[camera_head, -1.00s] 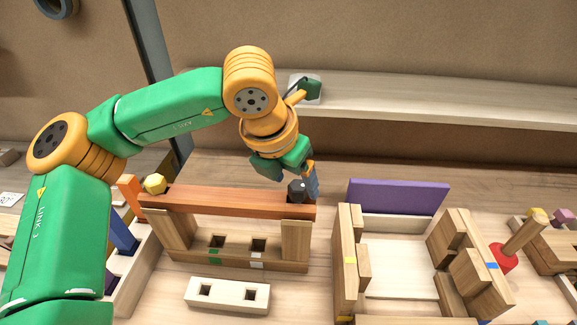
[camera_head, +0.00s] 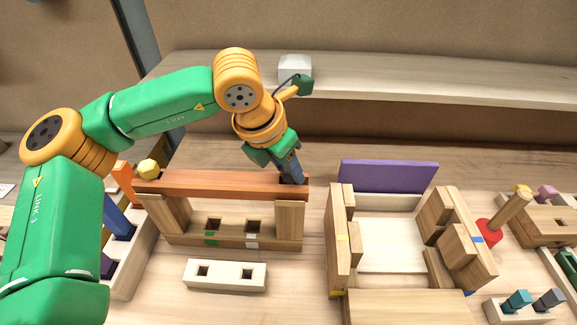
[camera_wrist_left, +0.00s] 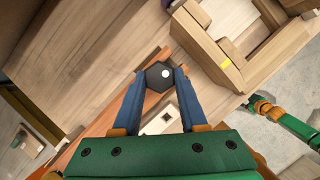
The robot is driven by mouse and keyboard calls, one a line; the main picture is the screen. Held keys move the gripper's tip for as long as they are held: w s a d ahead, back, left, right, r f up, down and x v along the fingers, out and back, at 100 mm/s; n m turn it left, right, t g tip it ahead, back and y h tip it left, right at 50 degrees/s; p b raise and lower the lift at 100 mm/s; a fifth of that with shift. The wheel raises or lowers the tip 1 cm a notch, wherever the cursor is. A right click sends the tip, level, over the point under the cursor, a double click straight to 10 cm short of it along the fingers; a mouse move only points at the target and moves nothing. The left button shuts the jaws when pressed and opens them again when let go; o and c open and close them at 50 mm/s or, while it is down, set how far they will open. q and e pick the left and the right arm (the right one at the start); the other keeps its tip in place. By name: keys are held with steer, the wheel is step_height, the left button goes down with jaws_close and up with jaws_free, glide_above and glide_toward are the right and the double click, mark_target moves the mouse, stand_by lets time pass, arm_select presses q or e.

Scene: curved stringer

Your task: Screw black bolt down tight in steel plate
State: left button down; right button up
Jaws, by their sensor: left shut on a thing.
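The black bolt (camera_wrist_left: 158,76) has a six-sided head with a pale spot on top, seen in the left wrist view. It sits at the right end of a reddish-brown beam (camera_head: 225,182). My left gripper (camera_head: 291,178) points down at that end, its blue fingers closed on opposite sides of the bolt head. In the head view the fingers mostly hide the bolt, and its shank is hidden. No plate that looks like steel shows; the beam looks like wood. A green and orange arm (camera_wrist_left: 285,120) shows small at the right of the wrist view; its jaws cannot be made out.
A yellow bolt (camera_head: 149,169) stands at the beam's left end. Wooden posts carry the beam over a base with square holes. A white block (camera_head: 225,275) lies in front. A wooden frame (camera_head: 340,235) and purple board (camera_head: 388,177) stand to the right. A shelf runs behind.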

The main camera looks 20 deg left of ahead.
arm_select(q)
steer(key=m+g+h+p, duration=0.1)
steer(key=m, duration=0.3)
steer(key=shift+a, duration=0.2)
steer(key=shift+m+h+p, duration=0.3)
steer(key=shift+m+h, duration=0.1)
steer(key=shift+m, duration=0.4)
steer(key=shift+f, duration=0.2)
steer(key=shift+r+m+g, duration=0.1)
steer(key=shift+m+g, duration=0.2)
steer(key=shift+m, duration=0.1)
steer(key=m+p, duration=0.1)
steer(key=m, duration=0.1)
steer(key=m+g+p, duration=0.1)
steer(key=m, duration=0.1)
steer(key=m+g+p, duration=0.1)
steer(key=p, duration=0.1)
steer(key=shift+w+m+h, duration=0.25)
steer(key=shift+m+h, duration=0.15)
steer(key=shift+f+m+g, duration=0.2)
steer(key=shift+m+g, duration=0.1)
steer(key=shift+m, duration=0.4)
steer(key=shift+f, duration=0.25)
